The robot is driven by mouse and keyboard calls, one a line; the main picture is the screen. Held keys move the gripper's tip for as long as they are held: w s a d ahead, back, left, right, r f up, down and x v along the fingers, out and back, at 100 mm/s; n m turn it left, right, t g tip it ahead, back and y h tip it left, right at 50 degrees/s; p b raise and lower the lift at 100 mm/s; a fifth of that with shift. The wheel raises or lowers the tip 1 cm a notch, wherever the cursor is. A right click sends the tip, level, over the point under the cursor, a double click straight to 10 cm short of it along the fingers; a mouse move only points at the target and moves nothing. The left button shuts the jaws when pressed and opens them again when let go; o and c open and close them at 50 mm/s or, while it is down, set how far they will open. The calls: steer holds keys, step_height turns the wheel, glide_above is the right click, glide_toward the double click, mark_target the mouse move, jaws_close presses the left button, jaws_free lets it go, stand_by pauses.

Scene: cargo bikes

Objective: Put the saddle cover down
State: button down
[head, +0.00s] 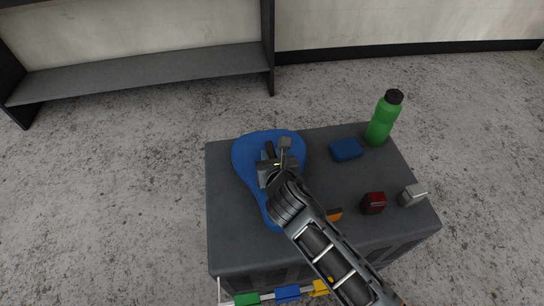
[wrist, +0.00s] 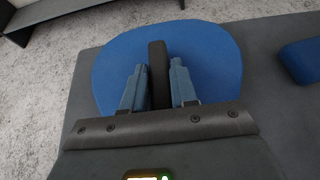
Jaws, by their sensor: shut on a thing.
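The saddle cover (head: 249,158) is blue and saddle-shaped, wide at the far end and narrowing toward me. It is over the left part of the dark grey box top (head: 228,235); I cannot tell whether it rests on it or hangs just above. My gripper (head: 277,156) is shut on a dark upright tab on the cover. In the wrist view the cover (wrist: 205,45) spreads out flat beyond my gripper (wrist: 158,75), and the dark tab (wrist: 157,58) stands between the two fingers. My arm hides part of the cover's near right side.
On the box's right side stand a green bottle (head: 381,122), a blue block (head: 346,149), a dark red block (head: 373,203) and a silver block (head: 412,194). An orange thing (head: 334,214) is partly hidden by my arm. A grey shelf (head: 150,72) stands behind.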

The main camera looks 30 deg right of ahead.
steer(key=c, duration=0.9)
jaws_free()
steer(key=shift+f, duration=0.1)
steer(key=p+v, duration=0.1)
steer(key=v, duration=1.1)
